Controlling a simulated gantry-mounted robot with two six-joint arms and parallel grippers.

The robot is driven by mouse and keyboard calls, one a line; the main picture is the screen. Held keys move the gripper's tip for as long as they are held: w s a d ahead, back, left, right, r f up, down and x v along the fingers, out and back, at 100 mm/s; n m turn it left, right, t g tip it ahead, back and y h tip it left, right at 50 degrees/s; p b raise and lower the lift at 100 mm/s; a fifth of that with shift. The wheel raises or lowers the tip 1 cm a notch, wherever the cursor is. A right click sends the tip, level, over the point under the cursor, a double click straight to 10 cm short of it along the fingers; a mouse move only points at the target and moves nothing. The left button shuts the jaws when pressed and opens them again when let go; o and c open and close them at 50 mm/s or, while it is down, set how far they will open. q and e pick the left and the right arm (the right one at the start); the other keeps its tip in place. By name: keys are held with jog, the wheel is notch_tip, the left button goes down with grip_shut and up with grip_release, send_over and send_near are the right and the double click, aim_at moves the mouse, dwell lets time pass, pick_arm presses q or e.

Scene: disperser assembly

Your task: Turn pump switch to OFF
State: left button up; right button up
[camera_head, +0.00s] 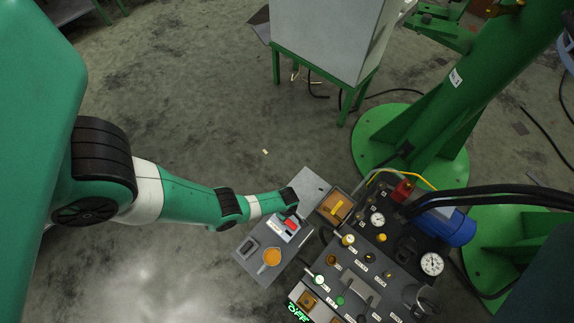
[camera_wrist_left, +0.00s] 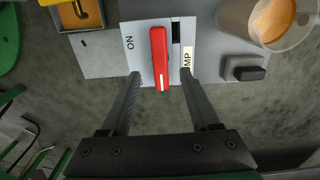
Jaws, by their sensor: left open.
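The pump switch (camera_wrist_left: 159,58) is a red bar handle on a light plate (camera_wrist_left: 141,27). In the left wrist view it stands nearly upright, with a white mark at its lower end. An "ON" label is left of its upper part. Another label by the left finger is mostly hidden. A partly visible label ending in "MP" is at the right. My left gripper (camera_wrist_left: 161,76) is open, with one fingertip on each side of the handle's lower end and gaps visible. In the head view the red switch (camera_head: 291,224) is just below my left gripper (camera_head: 288,211). My right gripper is not in view.
A cup with orange contents (camera_head: 270,257) and a dark block (camera_head: 247,248) are on the same grey panel. A box with a yellow part (camera_head: 336,207) and a dark console with gauges (camera_head: 377,219) stand to the right. Open floor lies to the left.

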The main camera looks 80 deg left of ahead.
pick_arm(q)
notch_tip(320, 180, up, 5)
jog(key=p, duration=0.2)
jog(key=shift+f+p, duration=0.2)
jog(key=shift+p, duration=0.2)
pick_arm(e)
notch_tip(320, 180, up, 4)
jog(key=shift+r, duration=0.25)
